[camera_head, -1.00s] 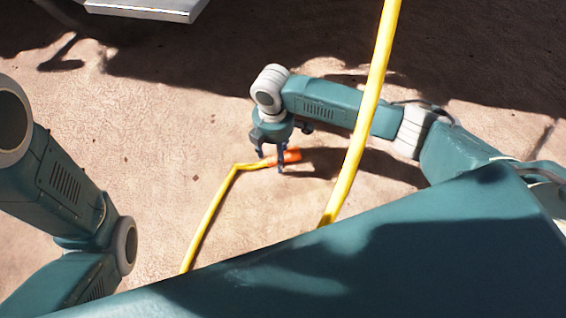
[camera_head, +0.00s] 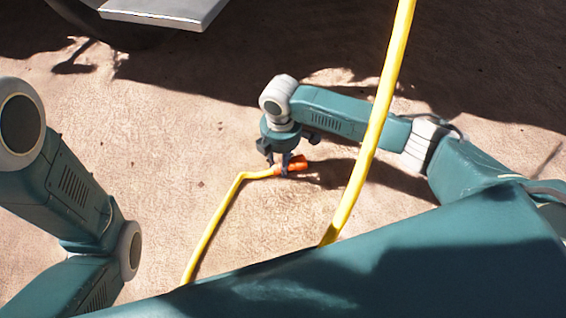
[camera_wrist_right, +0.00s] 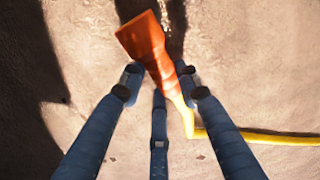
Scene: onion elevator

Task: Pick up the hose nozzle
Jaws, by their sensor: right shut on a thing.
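The hose nozzle (camera_head: 295,166) is orange and sits at the end of a yellow hose (camera_head: 207,235). My right gripper (camera_head: 279,170) is around the nozzle's rear part, near where the hose joins, with its fingers pointing down. In the right wrist view, the nozzle (camera_wrist_right: 145,42) flares away from the fingers. Two blue fingers of my right gripper (camera_wrist_right: 160,84) flank its narrow rear section, with a third finger below. The gripper is shut on the nozzle. I cannot tell whether the nozzle touches the ground. My left gripper is out of view; only left arm links show.
The yellow hose also crosses in front of my right arm as a long, steep stretch (camera_head: 372,130). A vehicle's grey step or edge (camera_head: 165,10) shows at the top left. The sandy ground (camera_head: 170,130) around the nozzle is mostly clear, with dark shadow at upper right.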

